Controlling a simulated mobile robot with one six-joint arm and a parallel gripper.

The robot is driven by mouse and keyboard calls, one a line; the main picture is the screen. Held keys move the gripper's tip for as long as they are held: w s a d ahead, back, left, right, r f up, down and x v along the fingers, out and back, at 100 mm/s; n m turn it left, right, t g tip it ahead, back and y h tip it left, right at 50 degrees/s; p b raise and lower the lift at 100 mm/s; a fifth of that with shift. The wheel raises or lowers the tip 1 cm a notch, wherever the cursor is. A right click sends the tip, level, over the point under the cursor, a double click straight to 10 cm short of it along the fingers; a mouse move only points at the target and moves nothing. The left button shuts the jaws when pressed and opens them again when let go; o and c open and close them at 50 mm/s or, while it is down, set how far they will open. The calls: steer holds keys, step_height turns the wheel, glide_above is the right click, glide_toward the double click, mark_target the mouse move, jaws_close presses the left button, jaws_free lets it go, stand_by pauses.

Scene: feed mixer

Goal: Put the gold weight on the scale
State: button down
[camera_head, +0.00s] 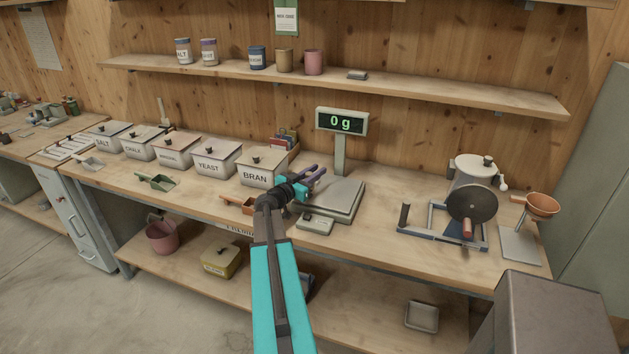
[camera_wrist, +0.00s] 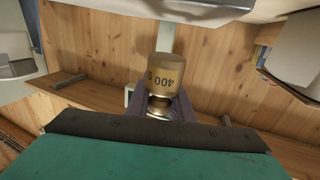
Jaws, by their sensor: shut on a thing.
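The gold weight (camera_wrist: 165,75), a cylinder marked 400 with its lettering upside down in the wrist view, is held by its narrow neck between the purple fingers of my gripper (camera_wrist: 160,108). My gripper also shows in the head view (camera_head: 313,176), over the left back part of the scale's flat grey plate (camera_head: 345,194). The weight itself cannot be made out in the head view. The scale's display (camera_head: 342,121) on its post reads 0 g. Whether the weight touches the plate cannot be told, but the reading shows no load.
Labelled bins, such as the BRAN bin (camera_head: 262,172), line the bench to the left. A small grey box (camera_head: 315,224) sits at the scale's front. A hand-cranked grinder (camera_head: 470,205) stands to the right. A shelf (camera_head: 400,87) with tins runs above.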

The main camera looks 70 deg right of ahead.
steer(key=shift+w+d+r, duration=0.1)
steer(key=shift+w+d, duration=0.1)
steer(key=shift+d, duration=0.2)
steer(key=shift+f+p, duration=1.15)
steer(key=shift+f, duration=0.7)
steer(key=shift+f, duration=0.15)
steer(key=c, duration=1.6)
jaws_free()
steer(key=shift+o, duration=0.2)
steer(key=shift+r, duration=0.2)
